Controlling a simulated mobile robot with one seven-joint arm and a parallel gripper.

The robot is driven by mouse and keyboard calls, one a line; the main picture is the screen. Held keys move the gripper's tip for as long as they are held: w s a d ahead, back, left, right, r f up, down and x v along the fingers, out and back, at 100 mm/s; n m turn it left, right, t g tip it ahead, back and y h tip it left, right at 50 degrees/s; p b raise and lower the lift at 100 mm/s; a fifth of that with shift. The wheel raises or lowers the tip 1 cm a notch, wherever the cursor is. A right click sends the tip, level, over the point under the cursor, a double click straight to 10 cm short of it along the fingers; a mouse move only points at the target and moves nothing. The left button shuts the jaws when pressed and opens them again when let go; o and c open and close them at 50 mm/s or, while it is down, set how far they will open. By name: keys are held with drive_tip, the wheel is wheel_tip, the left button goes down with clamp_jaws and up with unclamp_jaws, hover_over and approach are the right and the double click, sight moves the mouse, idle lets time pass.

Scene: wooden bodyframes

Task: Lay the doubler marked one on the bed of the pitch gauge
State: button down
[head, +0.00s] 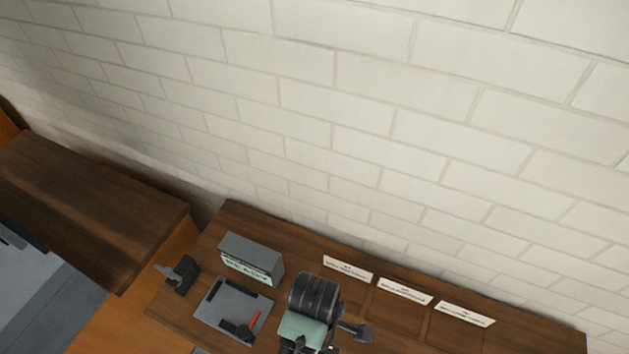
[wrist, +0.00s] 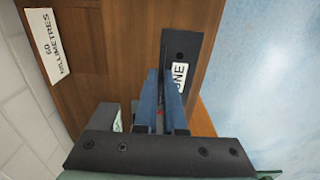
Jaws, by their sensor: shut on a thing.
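My gripper (wrist: 163,76) has its two blue fingers shut on the doubler marked one (wrist: 181,42), a dark flat strip with a white label reading ONE. The strip sticks out beyond the fingertips in the wrist view, with a small hole near its far end; the fingers hide its near part. In the head view my arm hangs over the bench, right of the pitch gauge, and I cannot make out the doubler there. The gauge has a grey flat bed (head: 210,312) with black parts and a red piece on it. A grey box with a green display (head: 250,259) stands behind it.
Three white label cards (head: 348,269) stand in a row at the back of the wooden bench (head: 540,336). One card (wrist: 50,45) reads 60 millimetres in the wrist view. A small black object (head: 180,275) stands left of the gauge. A block wall closes the back.

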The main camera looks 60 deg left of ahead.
drive_tip(key=shift+r+p, duration=2.7)
drive_tip(key=shift+p, duration=0.25)
drive_tip(key=shift+f, duration=0.1)
drive_tip(key=shift+w+d, duration=0.1)
drive_tip(key=shift+w, duration=0.05)
drive_tip(key=w+d+m+b, duration=0.3)
drive_tip(key=w+d+m, duration=0.3)
drive_tip(key=d+m, duration=0.3)
drive_tip(key=w+d+m+b, duration=0.4)
drive_tip(key=w+d+m, duration=0.2)
drive_tip(key=m, duration=0.9)
drive_tip(key=d, duration=0.2)
drive_tip(key=shift+d, duration=0.35)
